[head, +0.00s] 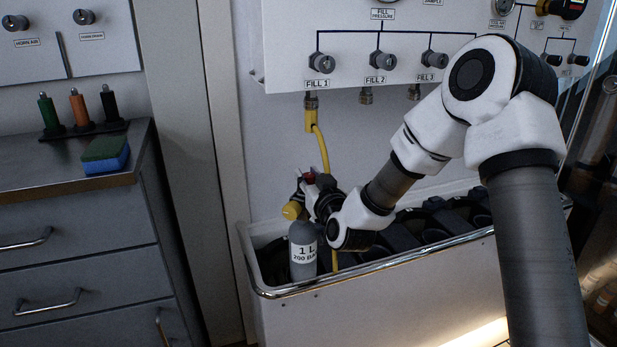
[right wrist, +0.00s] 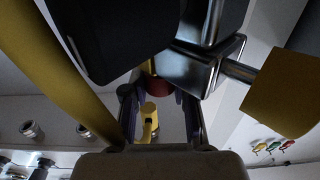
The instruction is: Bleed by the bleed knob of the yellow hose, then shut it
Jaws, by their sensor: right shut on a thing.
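The yellow hose (head: 321,150) runs from the FILL 1 outlet down to the grey 1 L, 200 bar cylinder (head: 303,250). The red bleed knob (head: 309,178) sits above the cylinder, mostly hidden by my right gripper (head: 313,188). In the right wrist view, my right gripper (right wrist: 161,108) is shut on the red knob (right wrist: 157,87), which shows between its fingers. The yellow hose (right wrist: 62,75) passes on the left there. A yellow cylinder knob (head: 292,210) shows left of the gripper and also in the right wrist view (right wrist: 284,92). My left gripper is out of view.
The cylinder stands in a white trough with a metal rail (head: 400,262), among dark holders. The fill panel (head: 290,50) with three grey knobs is above. A drawer cabinet (head: 60,240) with a sponge (head: 105,157) stands at left.

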